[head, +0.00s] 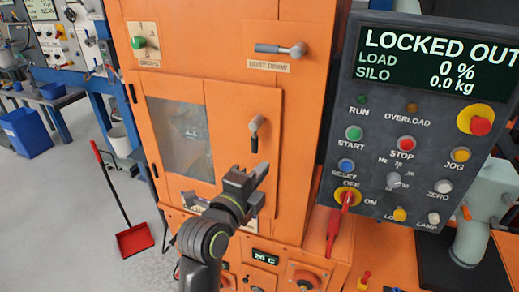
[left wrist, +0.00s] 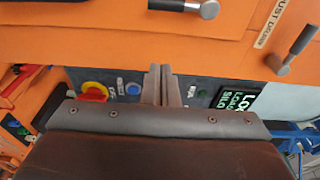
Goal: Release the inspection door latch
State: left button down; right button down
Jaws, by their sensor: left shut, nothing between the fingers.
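The inspection door (head: 245,100) is an orange panel with a window (head: 180,135), and it looks closed. Its latch (head: 256,125) is a short lever with a dark grip, hanging downward near the door's right side. My left gripper (head: 258,172) is shut and empty, just below the latch and apart from it in the head view. In the left wrist view the shut fingers (left wrist: 163,85) point at the machine front, and a lever that seems to be the latch (left wrist: 185,7) shows at the top edge. My right gripper is not in view.
A dust drain lever (head: 280,48) sits above the door, and also shows in the left wrist view (left wrist: 295,45). A red dustpan (head: 134,239) is on the floor at left.

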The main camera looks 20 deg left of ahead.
aim_at(256, 136)
pick_arm(q)
jog(key=w+p, duration=0.1)
jog(key=w, duration=0.1)
jog(key=w+d+p, duration=0.1)
jog(key=w, duration=0.2)
jog(key=w+p, duration=0.1)
jog(key=w, duration=0.2)
jog(key=shift+d+r, duration=0.15)
jog(key=shift+d, duration=0.05)
jog(key=a, duration=0.1)
jog(key=a+p, duration=0.2)
jog(key=shift+s, duration=0.25)
jog(key=shift+s+a, duration=0.15)
jog(key=shift+a, duration=0.35)
jog(key=shift+f, duration=0.2)
